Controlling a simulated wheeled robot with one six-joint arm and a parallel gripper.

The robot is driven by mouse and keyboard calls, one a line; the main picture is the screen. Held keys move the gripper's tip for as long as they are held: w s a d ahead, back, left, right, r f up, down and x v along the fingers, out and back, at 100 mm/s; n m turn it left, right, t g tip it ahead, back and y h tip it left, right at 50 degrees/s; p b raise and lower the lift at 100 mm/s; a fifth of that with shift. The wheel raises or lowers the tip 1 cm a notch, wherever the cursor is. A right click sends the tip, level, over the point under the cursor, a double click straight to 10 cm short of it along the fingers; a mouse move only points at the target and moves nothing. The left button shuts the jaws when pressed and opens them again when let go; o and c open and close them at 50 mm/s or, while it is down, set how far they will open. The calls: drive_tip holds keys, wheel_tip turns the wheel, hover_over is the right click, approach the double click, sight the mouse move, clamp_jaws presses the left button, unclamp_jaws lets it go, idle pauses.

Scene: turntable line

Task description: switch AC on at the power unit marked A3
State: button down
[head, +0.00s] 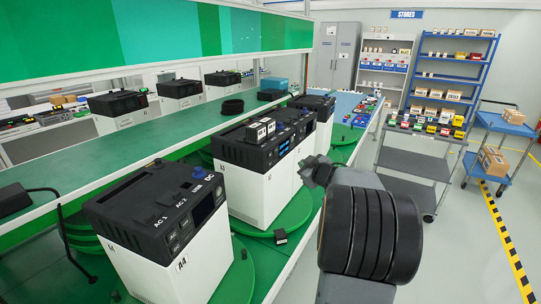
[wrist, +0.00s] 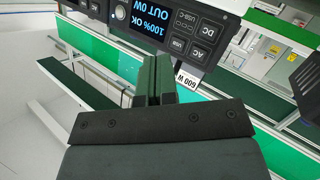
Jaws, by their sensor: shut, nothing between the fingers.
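A black-and-white power unit (head: 262,190) stands on a green turntable in the middle of the head view; its small label is too small to read. My gripper (head: 318,170) is at the right of this unit, on its panel side. In the wrist view, the closed, empty fingers (wrist: 161,80) point at a black panel, shown upside down. The panel has a lit display (wrist: 151,32) reading 100% OK, OUT 0W. Beside it are the AC button (wrist: 196,50), DC button (wrist: 210,33) and USB buttons. The fingertips appear close below the panel; contact cannot be told.
A unit marked A4 (head: 182,265) stands in front on its turntable. Another unit (head: 322,106) stands farther back. A long green bench (head: 150,150) runs along the left. A grey cart (head: 415,165) stands at the right, with open floor before it.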

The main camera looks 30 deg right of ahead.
drive_tip(key=b, duration=0.2)
approach(273, 156)
drive_tip(key=w+d+f, duration=0.1)
drive_tip(key=w+d, duration=0.1)
drive_tip(key=shift+w+a+f, duration=0.1)
drive_tip(key=shift+w+a, duration=0.1)
drive_tip(key=shift+w, duration=0.4)
drive_tip(key=shift+w+a+f, duration=0.1)
drive_tip(key=shift+w+a, duration=0.1)
drive_tip(key=shift+w, duration=0.4)
drive_tip(key=shift+w+r, duration=0.1)
idle(1.3)
drive_tip(key=shift+w+a+p, duration=0.2)
drive_tip(key=shift+w+p, duration=0.05)
drive_tip(key=shift+p, duration=0.05)
drive_tip(key=shift+w+a, duration=0.2)
drive_tip(key=shift+w, duration=0.1)
idle(0.8)
drive_tip(key=shift+s, duration=0.1)
drive_tip(key=shift+s+d+p, duration=0.35)
drive_tip(key=shift+s+p, duration=0.05)
drive_tip(key=shift+s, duration=0.15)
idle(0.3)
